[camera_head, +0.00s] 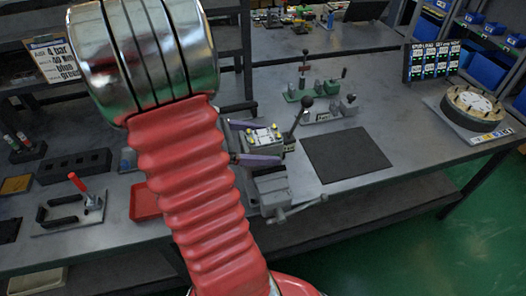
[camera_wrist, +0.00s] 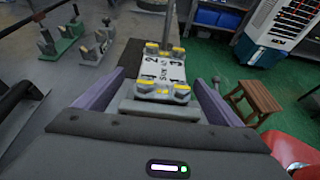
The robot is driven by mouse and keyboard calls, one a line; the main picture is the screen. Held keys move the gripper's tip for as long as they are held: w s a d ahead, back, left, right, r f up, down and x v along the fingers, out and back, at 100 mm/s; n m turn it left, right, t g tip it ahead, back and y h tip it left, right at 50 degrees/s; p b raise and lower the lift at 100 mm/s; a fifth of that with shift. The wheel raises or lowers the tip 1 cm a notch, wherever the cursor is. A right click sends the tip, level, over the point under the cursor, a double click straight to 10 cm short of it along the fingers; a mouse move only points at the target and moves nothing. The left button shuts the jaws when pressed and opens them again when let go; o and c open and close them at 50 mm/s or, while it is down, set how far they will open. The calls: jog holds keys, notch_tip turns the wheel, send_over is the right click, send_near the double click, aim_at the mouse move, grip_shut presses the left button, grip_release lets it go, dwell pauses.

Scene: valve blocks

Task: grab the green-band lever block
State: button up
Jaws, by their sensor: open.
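The block also shows in the wrist view (camera_wrist: 163,72). No green band is clearly visible on it. My gripper (camera_head: 268,144) is open, its purple fingers on either side of this block; in the wrist view the fingers (camera_wrist: 160,84) flank it with gaps. I cannot tell whether they touch it. Farther back is a lever block with green parts (camera_head: 299,92); it shows at upper left in the wrist view (camera_wrist: 62,44).
A grey vise (camera_head: 272,192) with a handle sits just in front of the block. A grey fixture (camera_head: 346,104) stands behind, a dark mat (camera_head: 345,155) lies to the right. A round flanged part (camera_head: 474,108) is at far right. A red-handled clamp (camera_head: 84,195) is at left.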

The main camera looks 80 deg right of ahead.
jog(key=shift+s, duration=0.1)
dwell(0.5)
jog(key=shift+d, duration=0.15)
jog(key=c, duration=2.2)
jog(key=shift+o, duration=0.2)
jog(key=shift+r, duration=0.2)
jog(key=shift+r, duration=4.85)
